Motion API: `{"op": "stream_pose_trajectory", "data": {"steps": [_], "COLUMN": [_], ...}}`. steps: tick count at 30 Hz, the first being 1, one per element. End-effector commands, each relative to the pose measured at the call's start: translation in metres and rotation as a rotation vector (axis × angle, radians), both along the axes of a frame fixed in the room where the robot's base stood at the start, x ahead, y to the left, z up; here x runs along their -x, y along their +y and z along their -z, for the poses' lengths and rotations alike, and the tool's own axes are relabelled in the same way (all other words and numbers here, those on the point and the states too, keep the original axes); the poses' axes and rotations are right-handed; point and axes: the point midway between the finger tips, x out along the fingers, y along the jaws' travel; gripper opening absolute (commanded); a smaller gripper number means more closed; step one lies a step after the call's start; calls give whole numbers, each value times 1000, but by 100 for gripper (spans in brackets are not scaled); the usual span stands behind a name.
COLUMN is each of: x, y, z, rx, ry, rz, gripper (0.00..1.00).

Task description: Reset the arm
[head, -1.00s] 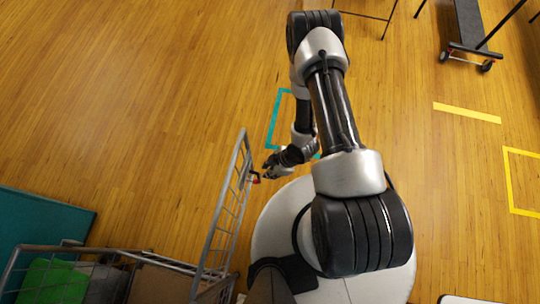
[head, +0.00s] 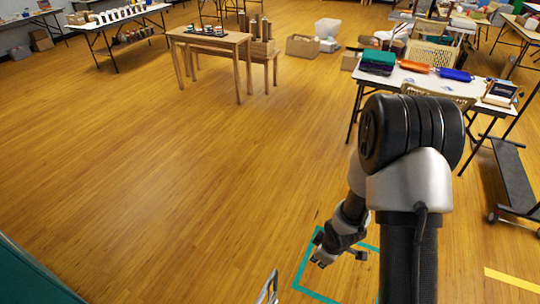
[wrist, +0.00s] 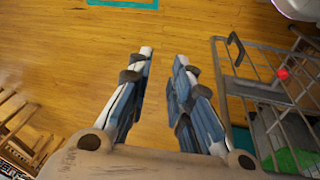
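My gripper (head: 318,262) hangs low at the end of my bent arm, at the bottom of the head view by a teal floor outline (head: 311,257). In the wrist view its two fingers (wrist: 164,56) stand apart with bare wood floor between them, so it is open and empty. The wire cart (wrist: 238,88) is right of the fingers in the wrist view, apart from them. Only a bit of its grey rail (head: 268,288) shows in the head view.
A wooden table (head: 208,38) stands far off at upper left. A white table (head: 425,79) with coloured rolls stands at right, near a dark wheeled cart (head: 515,180). A teal surface (head: 28,275) fills the lower left corner. The middle floor is clear.

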Motion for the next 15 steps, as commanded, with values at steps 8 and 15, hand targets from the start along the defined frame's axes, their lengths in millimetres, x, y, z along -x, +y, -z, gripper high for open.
{"op": "stream_pose_trajectory", "data": {"steps": [8, 15], "x": [-1, 44], "y": [-21, -21], "z": [-146, -247], "rx": [42, -6], "ry": [-76, -124], "rz": [289, 536], "gripper": [20, 20]}}
